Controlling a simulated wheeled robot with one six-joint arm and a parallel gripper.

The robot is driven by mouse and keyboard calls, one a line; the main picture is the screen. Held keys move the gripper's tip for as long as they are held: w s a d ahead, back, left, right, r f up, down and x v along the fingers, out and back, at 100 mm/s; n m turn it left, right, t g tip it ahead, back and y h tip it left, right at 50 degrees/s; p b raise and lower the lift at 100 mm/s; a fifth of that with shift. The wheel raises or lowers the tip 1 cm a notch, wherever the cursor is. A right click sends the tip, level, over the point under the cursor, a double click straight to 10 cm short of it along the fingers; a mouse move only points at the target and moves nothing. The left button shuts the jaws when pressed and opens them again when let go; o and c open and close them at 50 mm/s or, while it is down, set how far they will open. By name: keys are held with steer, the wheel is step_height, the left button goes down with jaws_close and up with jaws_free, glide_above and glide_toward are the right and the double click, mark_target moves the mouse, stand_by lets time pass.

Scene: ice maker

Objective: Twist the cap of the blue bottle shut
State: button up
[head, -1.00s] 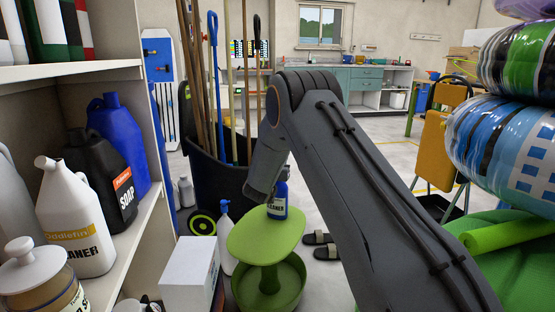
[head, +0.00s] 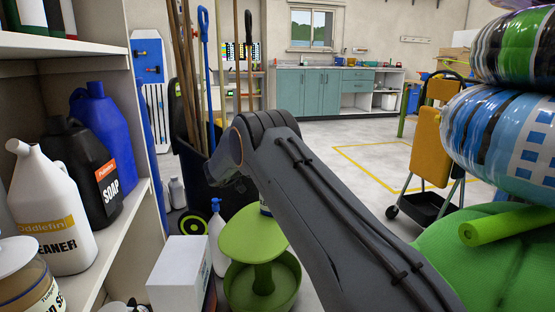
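My dark grey arm rises from the lower right and bends down at the wrist above and behind the stand. The fingers of my gripper are out of sight behind the arm, so I cannot see whether they touch the bottle. A larger blue jug (head: 105,135) stands on the shelf at the left.
The white shelf (head: 122,222) at left holds a black soap jug (head: 85,170) and a white cleaner jug (head: 55,215). A white box (head: 180,275) and white spray bottle (head: 217,238) stand left of the stand. Green fabric (head: 480,260) and inflatables (head: 500,140) crowd the right.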

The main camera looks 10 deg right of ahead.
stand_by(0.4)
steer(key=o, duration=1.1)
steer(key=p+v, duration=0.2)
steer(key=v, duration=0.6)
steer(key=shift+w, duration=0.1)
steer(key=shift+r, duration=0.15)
